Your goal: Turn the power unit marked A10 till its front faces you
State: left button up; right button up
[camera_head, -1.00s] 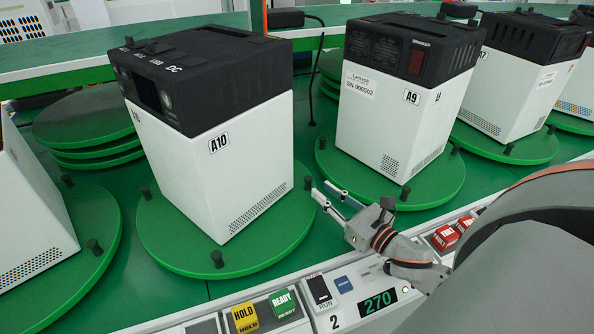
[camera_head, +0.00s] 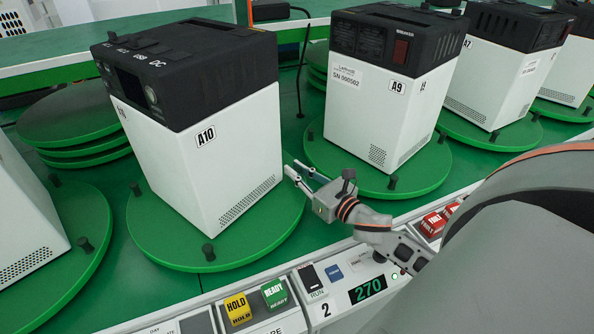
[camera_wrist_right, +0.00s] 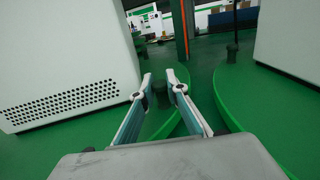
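The power unit A10 (camera_head: 205,185) is a white box with a black top on a round green turntable (camera_head: 165,245). Its A10 label side faces right toward me; the side with display and sockets faces left. Its vented side also shows in the right wrist view (camera_wrist_right: 60,60). My right gripper (camera_head: 293,168) is at the turntable's right rim, its fingers apart. In the right wrist view the fingers (camera_wrist_right: 158,82) have a dark rim peg (camera_wrist_right: 160,95) showing between them; I cannot tell whether they touch it. My left gripper is out of view.
Unit A9 (camera_head: 370,115) stands on its own turntable close to the right of my gripper. The front control panel has HOLD (camera_head: 238,308) and READY (camera_head: 274,293) buttons and a display reading 270 (camera_head: 367,289). Green discs (camera_head: 70,130) are stacked behind on the left.

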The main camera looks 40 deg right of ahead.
grip_shut()
jog(key=shift+w+d+r, duration=0.1)
jog(key=shift+w+d, duration=0.2)
jog(key=shift+w, duration=0.25)
jog(key=shift+w+d, duration=0.25)
jog(key=shift+w, duration=0.25)
jog(key=shift+w+d, duration=0.1)
jog(key=shift+w, duration=0.25)
jog(key=shift+s, duration=0.1)
jog(key=shift+o, duration=2.3)
grip_release()
jog(key=shift+s+d, duration=0.2)
jog(key=shift+s, duration=2.8)
jog(key=shift+s+d, duration=0.2)
jog(key=shift+s, duration=2.8)
